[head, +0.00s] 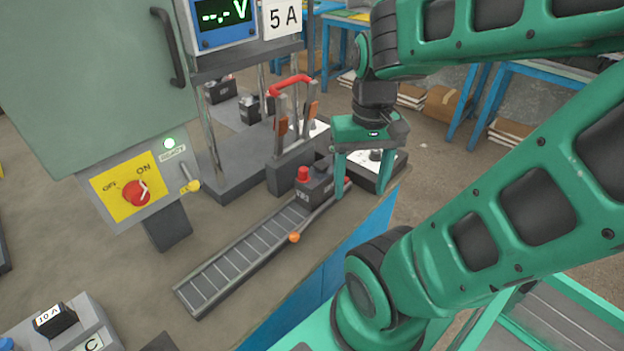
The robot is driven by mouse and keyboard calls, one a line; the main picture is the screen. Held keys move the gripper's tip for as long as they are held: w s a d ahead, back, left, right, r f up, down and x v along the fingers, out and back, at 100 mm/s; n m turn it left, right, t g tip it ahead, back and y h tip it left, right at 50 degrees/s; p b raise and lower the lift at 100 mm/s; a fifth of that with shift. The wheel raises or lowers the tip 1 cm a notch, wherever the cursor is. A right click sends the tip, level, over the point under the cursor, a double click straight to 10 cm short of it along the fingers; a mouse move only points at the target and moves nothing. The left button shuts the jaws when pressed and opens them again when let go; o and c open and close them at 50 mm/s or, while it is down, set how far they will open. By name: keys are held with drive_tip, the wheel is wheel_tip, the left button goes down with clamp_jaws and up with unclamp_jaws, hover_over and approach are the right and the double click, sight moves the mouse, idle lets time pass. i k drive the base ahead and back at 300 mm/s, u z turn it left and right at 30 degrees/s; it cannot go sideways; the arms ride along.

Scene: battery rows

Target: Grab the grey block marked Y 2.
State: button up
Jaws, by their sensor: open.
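A dark grey block (316,186) with a red knob on its left end sits at the far end of the ribbed track. Its small front marking is too small to read surely. No block with a clearly legible Y 2 shows. My gripper (361,194) points down just right of this block, its two green fingers apart. The left finger stands close beside the block and covers part of its right end; I cannot tell whether they touch. A dark box with a white top (366,172) lies behind and between the fingers.
The ribbed track (240,254) has an orange ball (294,238) on its side. A lever stand with a red handle (290,82) rises behind the block. A grey cabinet (85,80) stands left, with a meter (222,18). A 10 A block (55,319) lies bottom left.

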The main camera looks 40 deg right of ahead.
sight(310, 194)
drive_tip(key=u, duration=0.5)
drive_tip(key=k, duration=1)
drive_tip(key=z, duration=0.3)
